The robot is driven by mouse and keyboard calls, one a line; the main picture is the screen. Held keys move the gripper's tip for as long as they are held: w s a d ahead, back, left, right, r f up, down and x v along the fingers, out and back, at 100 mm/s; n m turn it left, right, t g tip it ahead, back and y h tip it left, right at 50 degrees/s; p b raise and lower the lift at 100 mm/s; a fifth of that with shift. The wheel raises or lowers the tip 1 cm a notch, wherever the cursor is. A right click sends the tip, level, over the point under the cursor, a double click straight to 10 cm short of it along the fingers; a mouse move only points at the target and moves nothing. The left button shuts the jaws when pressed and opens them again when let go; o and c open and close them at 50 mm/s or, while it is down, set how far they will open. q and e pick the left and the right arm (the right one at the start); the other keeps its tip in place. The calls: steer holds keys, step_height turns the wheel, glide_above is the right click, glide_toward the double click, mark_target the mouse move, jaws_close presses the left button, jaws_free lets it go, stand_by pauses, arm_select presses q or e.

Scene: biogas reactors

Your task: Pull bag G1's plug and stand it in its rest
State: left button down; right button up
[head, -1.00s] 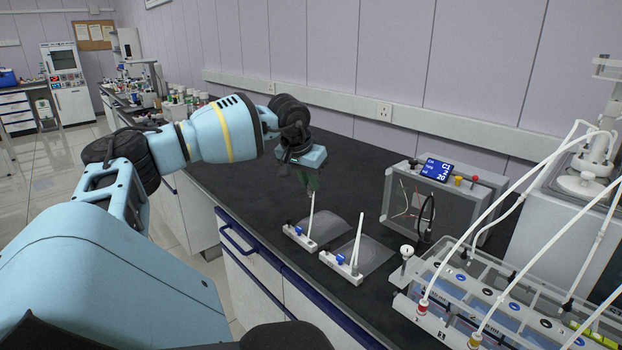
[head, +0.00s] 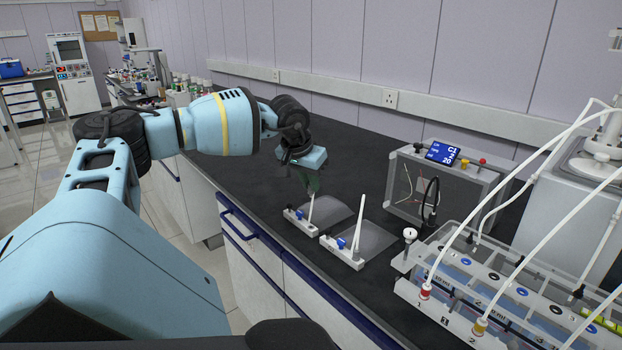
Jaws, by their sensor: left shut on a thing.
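Two flat grey bags lie on the black bench, the left bag (head: 334,210) and the right bag (head: 375,238). At the front of each is a white bar with a blue part: the left bar (head: 300,220) and the right bar (head: 343,252). A white stick (head: 311,208) rises from about the left bar to my left gripper (head: 314,187). A similar white stick (head: 359,222) stands nearly upright at the right bar. My left gripper points down and is shut on the left stick's top. Whether its lower end is seated is unclear. Bag labels are unreadable. My right gripper is out of view.
A clear box with a blue display (head: 442,153) stands behind and right of the bags. A clear rack (head: 455,305) with white tubes fills the right front. A small white-topped fitting (head: 409,234) stands beside it. The bench (head: 350,168) behind the bags is bare.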

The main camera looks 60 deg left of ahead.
mark_target(309, 193)
arm_select(q)
steer(key=shift+f+b, duration=0.85)
steer(key=shift+f, duration=1)
steer(key=shift+f+b, duration=0.65)
steer(key=shift+f, duration=0.6)
steer(key=shift+f+b, duration=0.45)
steer(key=shift+f, duration=0.65)
steer(key=shift+f, duration=0.2)
steer(key=shift+f, duration=0.25)
steer(key=shift+f, duration=0.65)
stand_by(0.4)
